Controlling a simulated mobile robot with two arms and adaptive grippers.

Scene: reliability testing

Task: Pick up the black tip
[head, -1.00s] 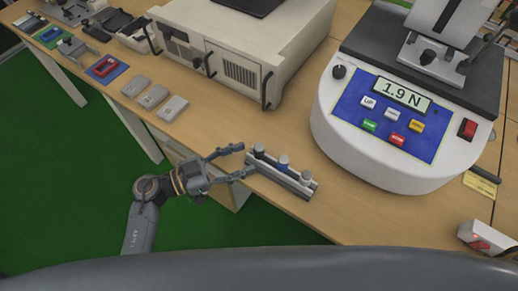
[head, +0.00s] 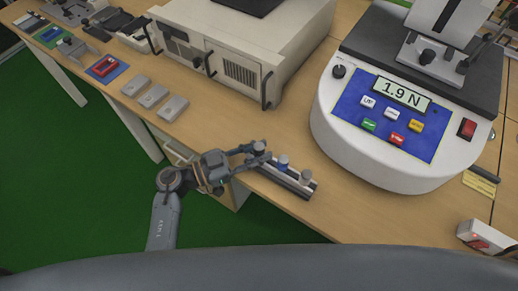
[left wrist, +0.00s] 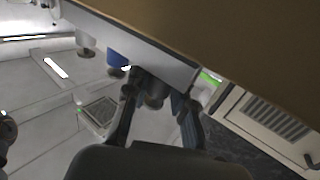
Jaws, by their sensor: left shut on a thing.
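The black tip (head: 259,147) stands at the left end of a small grey rack (head: 293,187) on the bench. My left gripper (head: 257,154) reaches in from the left with its fingers shut around the black tip. In the left wrist view the dark tip (left wrist: 154,100) sits between the two fingers (left wrist: 160,98). I cannot tell whether it has left its slot. A blue tip (head: 283,162) and a grey tip (head: 306,177) stand in the rack to its right. My right gripper is not in view.
A white test machine (head: 350,150) reading 1.9 N stands right of the rack. A beige cabinet (head: 230,45) stands behind. Grey blocks (head: 153,96) lie to the left. The bench edge (head: 240,190) is close below the rack.

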